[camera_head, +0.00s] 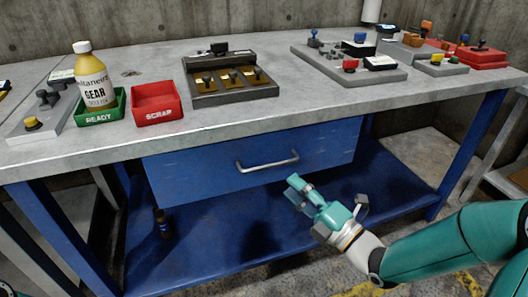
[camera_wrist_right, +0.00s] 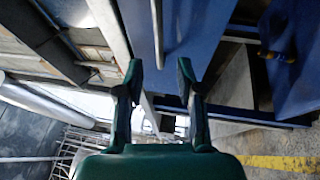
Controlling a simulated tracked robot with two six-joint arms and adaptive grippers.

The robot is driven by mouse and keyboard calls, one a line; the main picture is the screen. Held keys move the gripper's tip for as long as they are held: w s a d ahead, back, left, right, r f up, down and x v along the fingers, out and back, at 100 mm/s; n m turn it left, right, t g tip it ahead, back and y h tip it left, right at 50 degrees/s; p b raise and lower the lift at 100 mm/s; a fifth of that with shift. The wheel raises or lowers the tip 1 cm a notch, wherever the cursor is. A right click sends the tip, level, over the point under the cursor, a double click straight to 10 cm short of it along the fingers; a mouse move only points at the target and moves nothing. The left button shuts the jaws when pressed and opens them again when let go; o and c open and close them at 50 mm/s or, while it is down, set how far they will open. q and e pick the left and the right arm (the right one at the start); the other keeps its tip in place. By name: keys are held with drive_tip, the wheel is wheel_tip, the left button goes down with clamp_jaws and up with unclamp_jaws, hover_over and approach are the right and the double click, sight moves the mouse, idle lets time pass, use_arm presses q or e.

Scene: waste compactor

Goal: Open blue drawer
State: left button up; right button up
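The blue drawer (camera_head: 205,172) sits under the grey worktop and looks shut. Its curved metal handle (camera_head: 268,165) is on the middle of the drawer front. My right gripper (camera_head: 298,184) is just below and to the right of the handle in the head view, apart from it. In the right wrist view, my right gripper's two fingers (camera_wrist_right: 158,70) are spread with nothing between the tips. A thin bar (camera_wrist_right: 157,30), which looks like the handle, lies beyond the gap against the blue front (camera_wrist_right: 190,30). My left gripper is not in view.
On the worktop (camera_head: 235,118) stand a green tray (camera_head: 100,112) with a yellow bottle (camera_head: 93,75), a red tray (camera_head: 157,105) and several control panels. A blue lower shelf (camera_head: 385,185) lies below the drawer. A blue table leg (camera_head: 468,150) stands at the right.

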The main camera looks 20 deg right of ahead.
sight(269, 167)
drive_tip(key=p+x, duration=0.1)
drive_tip(key=x, duration=0.7)
drive_tip(key=shift+w+a, duration=0.2)
drive_tip(key=shift+w, duration=0.15)
clamp_jaws()
